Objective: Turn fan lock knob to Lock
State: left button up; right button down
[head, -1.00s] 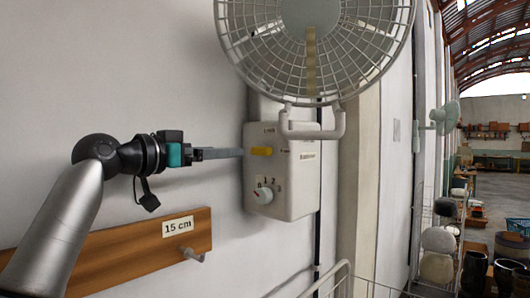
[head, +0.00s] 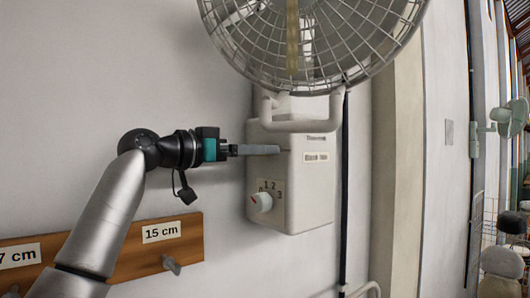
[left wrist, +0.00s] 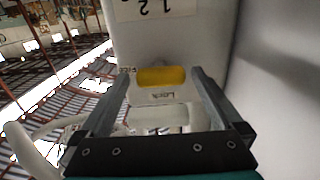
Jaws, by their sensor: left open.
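The fan lock knob (left wrist: 161,77) is a yellow bar on the front of the white control box (head: 315,190), under the fan. In the left wrist view it lies crosswise, with a "FREE" label at its left end and a "Lock" label (left wrist: 166,96) below it. My left gripper (head: 276,149) reaches in from the left at the knob's height; in the head view its fingers hide the knob. In the left wrist view the open fingers (left wrist: 161,73) stand on either side of the knob, with narrow gaps. My right gripper is out of view.
The caged fan (head: 310,35) and its white bracket (head: 300,125) are just above the gripper. A speed dial (head: 261,202) is lower on the box. A wooden rail (head: 110,255) with pegs and "15 cm" label runs along the wall below my arm.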

pick_arm(q)
jog(key=shift+a, duration=0.1)
jog(key=shift+c, duration=0.7)
jog(key=c, duration=1.2)
jog(key=shift+o, duration=0.2)
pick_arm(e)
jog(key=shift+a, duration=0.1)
